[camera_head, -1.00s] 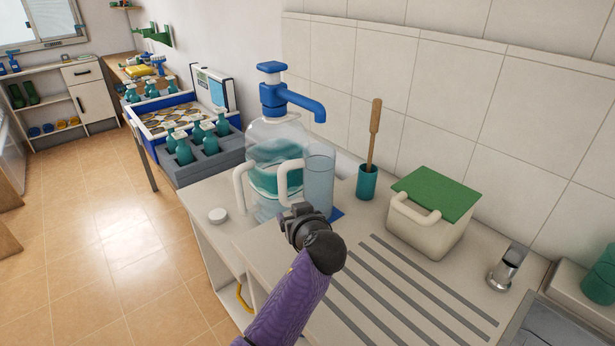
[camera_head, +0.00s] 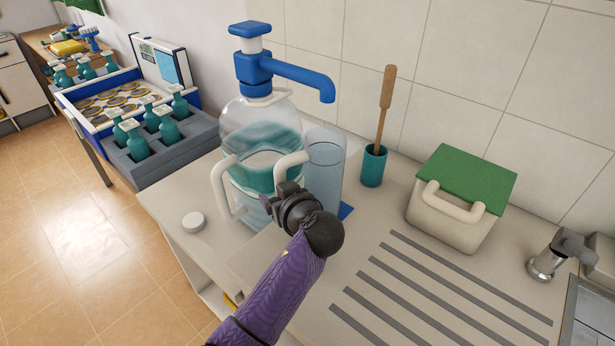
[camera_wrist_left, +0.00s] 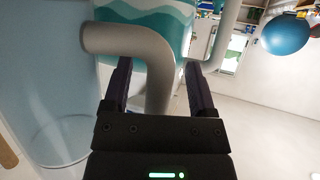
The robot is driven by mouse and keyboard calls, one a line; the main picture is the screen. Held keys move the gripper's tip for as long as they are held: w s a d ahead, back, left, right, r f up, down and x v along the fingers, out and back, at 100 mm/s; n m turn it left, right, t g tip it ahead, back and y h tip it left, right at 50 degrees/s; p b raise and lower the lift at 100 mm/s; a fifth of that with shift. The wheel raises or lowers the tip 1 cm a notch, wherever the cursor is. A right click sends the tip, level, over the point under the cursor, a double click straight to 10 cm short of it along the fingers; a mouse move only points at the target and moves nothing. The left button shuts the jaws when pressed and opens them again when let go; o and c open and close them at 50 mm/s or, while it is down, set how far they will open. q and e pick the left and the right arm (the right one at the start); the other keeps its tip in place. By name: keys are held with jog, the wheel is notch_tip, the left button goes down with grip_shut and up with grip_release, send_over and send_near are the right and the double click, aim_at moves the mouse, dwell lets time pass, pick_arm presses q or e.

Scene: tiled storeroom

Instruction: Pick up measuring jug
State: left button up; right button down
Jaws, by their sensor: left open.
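The measuring jug (camera_head: 326,165) is a clear bluish cylinder with a pale handle (camera_head: 291,162). It stands upright on a blue mat (camera_head: 346,211), beside the large pump bottle. In the left wrist view the jug wall (camera_wrist_left: 45,90) fills the left side. My left gripper (camera_head: 284,188) is at the handle, on the jug's near left side. In the left wrist view its open fingers (camera_wrist_left: 160,88) stand on either side of the jug handle (camera_wrist_left: 150,45). I cannot tell whether they touch it. My right gripper is out of view.
The clear bottle (camera_head: 258,130) with teal liquid and a blue pump (camera_head: 265,70) stands close behind-left. A teal brush holder (camera_head: 372,166) and a green-lidded tub (camera_head: 450,215) stand to the right. A white cap (camera_head: 193,222) lies at the left. The ribbed counter (camera_head: 400,265) in front is clear.

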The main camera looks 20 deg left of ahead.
pick_arm(q)
jog(key=shift+s+d+r, duration=0.1)
jog(key=shift+s+d, duration=0.05)
jog(key=shift+d, duration=0.1)
grip_shut()
dwell(1.2)
